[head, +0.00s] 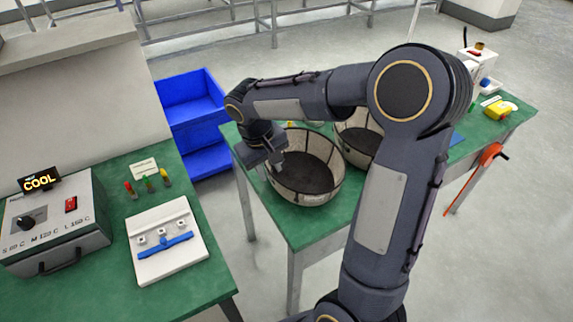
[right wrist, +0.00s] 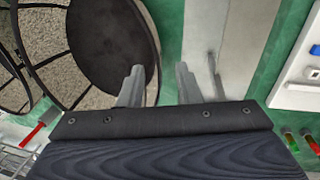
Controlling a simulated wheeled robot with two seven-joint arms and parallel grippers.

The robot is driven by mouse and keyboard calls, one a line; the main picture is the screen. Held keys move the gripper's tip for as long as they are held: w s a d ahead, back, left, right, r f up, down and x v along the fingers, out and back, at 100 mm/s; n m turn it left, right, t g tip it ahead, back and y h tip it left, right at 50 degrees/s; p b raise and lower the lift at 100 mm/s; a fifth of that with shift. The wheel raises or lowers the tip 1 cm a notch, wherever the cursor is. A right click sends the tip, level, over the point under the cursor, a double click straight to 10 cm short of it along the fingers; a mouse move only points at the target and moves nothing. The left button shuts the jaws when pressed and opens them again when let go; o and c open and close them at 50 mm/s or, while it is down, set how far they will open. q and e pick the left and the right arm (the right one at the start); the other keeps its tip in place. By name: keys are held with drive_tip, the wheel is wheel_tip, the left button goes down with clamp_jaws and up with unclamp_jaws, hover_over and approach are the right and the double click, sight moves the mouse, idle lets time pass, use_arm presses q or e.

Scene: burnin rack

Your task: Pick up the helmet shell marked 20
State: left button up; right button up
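No helmet shell with a readable 20 shows in either view. Two round, open, basket-like vessels with beige walls and dark bottoms stand on the far green table: a near one (head: 318,190) and one behind it (head: 358,143), partly hidden by my arm. I cannot tell whether these are helmet shells. My right gripper (head: 277,164) is at the near vessel's left rim. In the right wrist view, its fingers (right wrist: 160,72) are apart with nothing held between them. The near vessel (right wrist: 155,45) lies at the left there, its edge close to the left finger. My left gripper is not in view.
A nearer green table (head: 185,292) carries a control box (head: 85,232) with a COOL sign, a white plate (head: 170,262) with a blue bar, and small coloured items. Blue bins (head: 190,105) stand behind. A floor gap separates the tables. Yellow and white items lie far right.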

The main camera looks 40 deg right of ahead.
sight(275, 182)
drive_tip(key=f, duration=0.2)
drive_tip(key=d+f, duration=0.1)
drive_tip(key=f, duration=0.4)
drive_tip(key=shift+d, duration=0.35)
drive_tip(key=shift+c, duration=0.4)
drive_tip(key=shift+r, duration=0.1)
clamp_jaws()
